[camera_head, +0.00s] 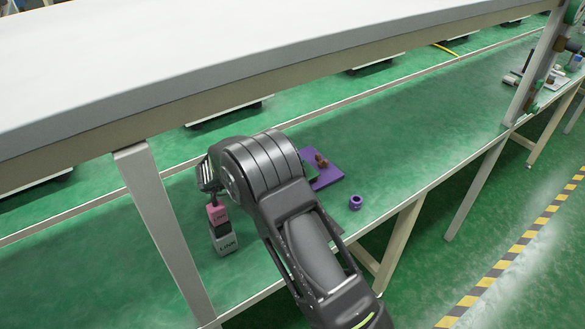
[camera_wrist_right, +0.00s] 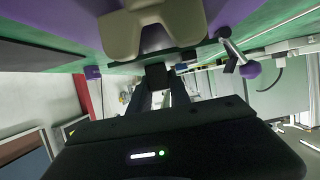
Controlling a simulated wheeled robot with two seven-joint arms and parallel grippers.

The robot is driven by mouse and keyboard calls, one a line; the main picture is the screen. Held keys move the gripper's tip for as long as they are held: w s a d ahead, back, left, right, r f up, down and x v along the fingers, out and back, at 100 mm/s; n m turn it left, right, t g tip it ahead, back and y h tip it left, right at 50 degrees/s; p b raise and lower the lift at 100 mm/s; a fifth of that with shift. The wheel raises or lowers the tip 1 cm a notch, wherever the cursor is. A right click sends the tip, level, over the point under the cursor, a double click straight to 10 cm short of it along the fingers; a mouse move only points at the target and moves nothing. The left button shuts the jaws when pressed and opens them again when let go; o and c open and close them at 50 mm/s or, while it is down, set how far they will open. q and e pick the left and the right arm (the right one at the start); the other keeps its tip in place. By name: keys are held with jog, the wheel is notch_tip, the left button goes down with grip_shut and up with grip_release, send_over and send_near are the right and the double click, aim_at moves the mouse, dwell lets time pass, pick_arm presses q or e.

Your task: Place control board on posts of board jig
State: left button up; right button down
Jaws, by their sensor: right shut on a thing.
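My right arm reaches across the middle of the head view, and its own links hide its fingertips there. I cannot tell whether this block is part of the control board. In the head view a purple plate (camera_head: 327,168) with small brown parts on it lies beside my arm and is partly covered by it. It looks like the board jig, but its posts cannot be made out. My left gripper is out of view.
A pink and grey block marked LINK (camera_head: 227,242) stands on the green table left of my arm. A beige two-lobed part (camera_wrist_right: 150,28) is close in the wrist view.

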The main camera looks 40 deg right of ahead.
jog(key=c, duration=1.2)
grip_release()
jog(key=shift+r, duration=0.15)
jog(key=v, duration=0.7)
jog(key=shift+a+r, duration=0.1)
jog(key=shift+a, duration=0.2)
jog(key=shift+d, duration=0.1)
